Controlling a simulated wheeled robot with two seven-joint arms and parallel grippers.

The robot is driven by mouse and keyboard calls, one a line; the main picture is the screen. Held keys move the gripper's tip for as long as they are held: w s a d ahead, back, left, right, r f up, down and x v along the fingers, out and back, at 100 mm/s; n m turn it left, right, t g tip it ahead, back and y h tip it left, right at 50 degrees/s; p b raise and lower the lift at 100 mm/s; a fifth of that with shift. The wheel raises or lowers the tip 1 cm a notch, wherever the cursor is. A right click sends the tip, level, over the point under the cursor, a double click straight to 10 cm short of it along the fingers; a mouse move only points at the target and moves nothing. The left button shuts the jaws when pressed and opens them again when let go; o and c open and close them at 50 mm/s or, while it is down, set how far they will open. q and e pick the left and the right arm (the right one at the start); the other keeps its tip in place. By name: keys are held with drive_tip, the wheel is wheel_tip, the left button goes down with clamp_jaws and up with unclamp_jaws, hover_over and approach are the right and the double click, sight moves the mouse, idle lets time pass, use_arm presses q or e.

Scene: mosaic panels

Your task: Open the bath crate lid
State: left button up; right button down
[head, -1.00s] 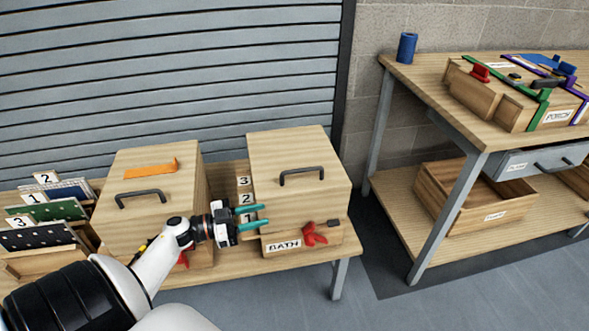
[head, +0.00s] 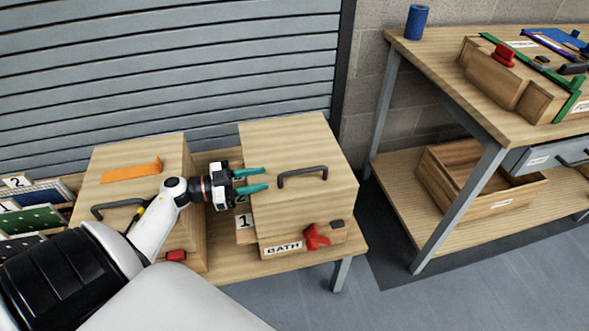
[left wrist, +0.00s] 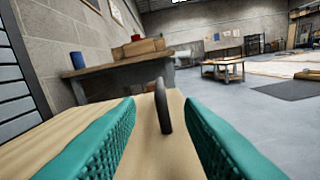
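The bath crate (head: 333,238) stands on the low bench with a BATH label (head: 283,248) and a red latch-like piece (head: 318,236) on its front. Its wooden lid (head: 305,210) looks closed and carries a dark bar handle (head: 302,172). My left gripper (head: 266,179) is open and empty, its teal fingers over the left part of the lid, pointing right at the handle. In the left wrist view the handle (left wrist: 163,105) stands ahead between the fingers, apart from them. My right gripper is not in view.
A second lidded crate (head: 120,210) with an orange piece (head: 131,170) stands to the left, under my left arm. Number cards (head: 245,221) stand between the crates. On the right are a workbench (head: 435,55) and an open wooden bin (head: 465,190) on its shelf.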

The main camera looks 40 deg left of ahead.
sight(285, 174)
use_arm(q)
drive_tip(key=b+x, duration=0.2)
drive_tip(key=x, duration=0.7)
drive_tip(key=shift+w+d, duration=0.1)
drive_tip(key=shift+w, duration=0.05)
drive_tip(key=shift+w+d+b, duration=0.25)
drive_tip(key=shift+w+b, duration=0.1)
clamp_jaws()
